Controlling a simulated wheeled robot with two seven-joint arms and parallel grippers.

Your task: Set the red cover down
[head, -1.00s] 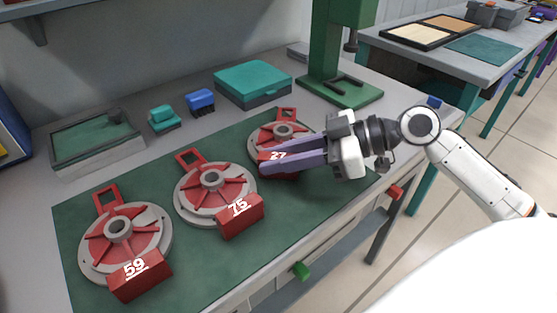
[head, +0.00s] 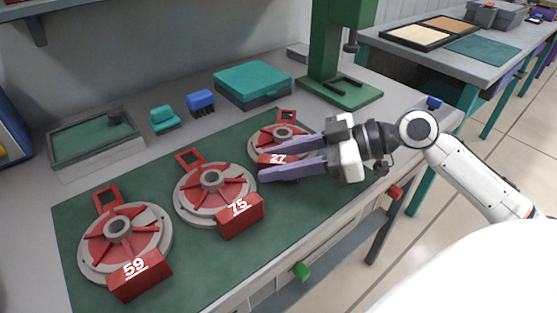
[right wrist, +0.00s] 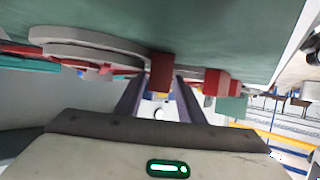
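Three red covers with grey discs lie on a green mat (head: 255,222): number 59 (head: 97,250) at the left, number 75 (head: 190,187) in the middle, and number 27 (head: 268,134) at the back right. Cover 27 lies flat, partly hidden by my right gripper. My right gripper (head: 262,166) has its two purple fingers spread around the numbered block of cover 27. In the right wrist view a red block (right wrist: 162,72) shows between the fingertips, with a gap at the sides, so the gripper looks open. My left gripper is not in view.
A teal box (head: 252,80), small teal and blue pieces, and a shallow tray (head: 95,150) stand behind the mat. A green press stand (head: 340,90) is at the back right. The front of the mat near the bench edge has free room.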

